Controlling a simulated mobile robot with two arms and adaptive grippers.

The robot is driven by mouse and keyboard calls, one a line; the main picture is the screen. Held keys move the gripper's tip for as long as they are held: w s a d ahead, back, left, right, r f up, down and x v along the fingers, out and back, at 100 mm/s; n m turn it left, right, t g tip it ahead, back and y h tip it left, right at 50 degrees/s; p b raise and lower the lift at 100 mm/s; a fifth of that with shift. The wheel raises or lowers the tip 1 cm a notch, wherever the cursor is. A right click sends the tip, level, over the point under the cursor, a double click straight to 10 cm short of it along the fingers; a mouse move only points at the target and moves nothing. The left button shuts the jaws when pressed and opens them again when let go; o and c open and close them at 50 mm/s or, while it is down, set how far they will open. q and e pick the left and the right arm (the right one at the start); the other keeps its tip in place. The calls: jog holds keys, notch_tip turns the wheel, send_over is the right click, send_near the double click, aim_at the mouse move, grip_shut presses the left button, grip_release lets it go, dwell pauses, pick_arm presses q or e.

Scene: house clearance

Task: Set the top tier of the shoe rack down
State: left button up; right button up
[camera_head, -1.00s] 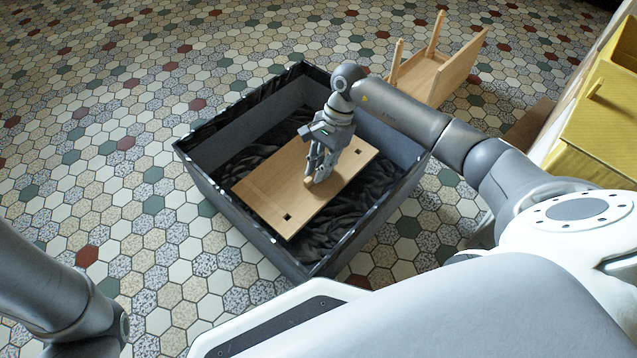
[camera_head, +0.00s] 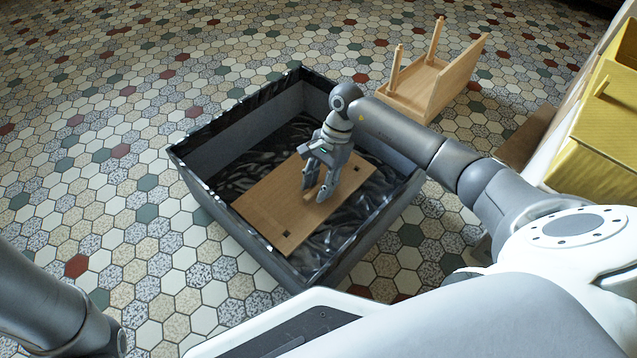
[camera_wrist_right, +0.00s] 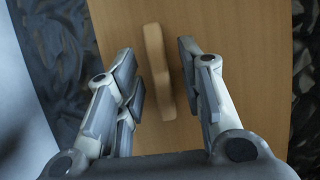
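The top tier is a flat wooden board (camera_head: 270,213) with square holes near its ends, lying inside a dark open box (camera_head: 210,187) on crumpled dark lining. My right gripper (camera_head: 315,197) is over the middle of the board, pointing down. In the right wrist view its fingers (camera_wrist_right: 162,88) are apart, one on each side of a small wooden handle (camera_wrist_right: 155,62) on the board, with gaps on both sides. The fingers hide part of the board. My left arm shows at the lower left, its gripper out of view.
The rest of the wooden shoe rack (camera_head: 425,82), with upright posts, stands on the tiled floor behind the box. A yellow piece of furniture (camera_head: 605,125) is at the right. The tiled floor (camera_head: 110,150) left of the box is clear.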

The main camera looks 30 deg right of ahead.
jog(key=shift+r, duration=0.1)
jog(key=p+v, duration=0.8)
jog(key=v, duration=0.3)
jog(key=shift+r, duration=0.4)
jog(key=shift+w+d, duration=0.1)
